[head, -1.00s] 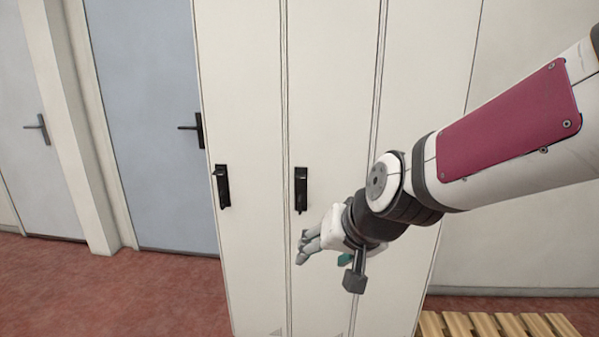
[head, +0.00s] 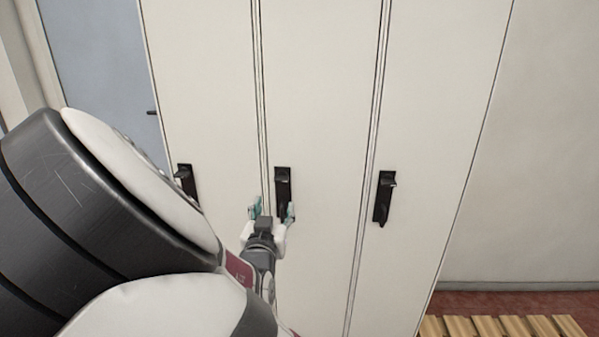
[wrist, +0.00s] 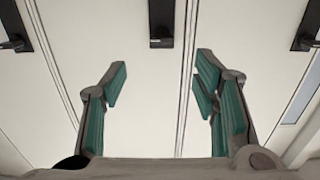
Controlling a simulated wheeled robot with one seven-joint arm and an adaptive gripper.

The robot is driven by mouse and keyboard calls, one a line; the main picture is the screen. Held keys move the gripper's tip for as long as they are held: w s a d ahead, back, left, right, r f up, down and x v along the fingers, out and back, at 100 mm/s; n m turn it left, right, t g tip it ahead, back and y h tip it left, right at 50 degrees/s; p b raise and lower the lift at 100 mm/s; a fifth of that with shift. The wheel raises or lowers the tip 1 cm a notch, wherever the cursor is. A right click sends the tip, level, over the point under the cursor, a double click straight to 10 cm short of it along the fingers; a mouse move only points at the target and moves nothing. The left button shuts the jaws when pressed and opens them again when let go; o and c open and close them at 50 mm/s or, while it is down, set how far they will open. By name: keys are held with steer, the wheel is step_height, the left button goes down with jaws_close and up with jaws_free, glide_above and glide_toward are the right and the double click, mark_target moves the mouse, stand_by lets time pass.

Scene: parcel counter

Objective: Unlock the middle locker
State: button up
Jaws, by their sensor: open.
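The middle locker (head: 318,110) is a tall off-white door, closed, with a black latch plate (head: 283,178) on its left side. My gripper (head: 272,211) is open and empty, with its teal-padded fingers in front of the lower part of this latch in the head view. In the wrist view the open fingers (wrist: 161,80) point toward the door, with the middle latch (wrist: 161,24) beyond and between them, apart from the pads. The lower end of the latch is partly hidden by my gripper in the head view.
The left locker has a similar black latch (head: 186,181), and the right locker has another (head: 384,198). A blue-grey door (head: 100,70) stands at far left. A slatted wooden bench (head: 500,327) is at lower right. My arm covers the lower left.

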mark_target(281, 180)
steer(key=w, duration=1.4)
steer(key=shift+d+r+b, duration=0.15)
steer(key=shift+b, duration=0.2)
steer(key=c, duration=1.2)
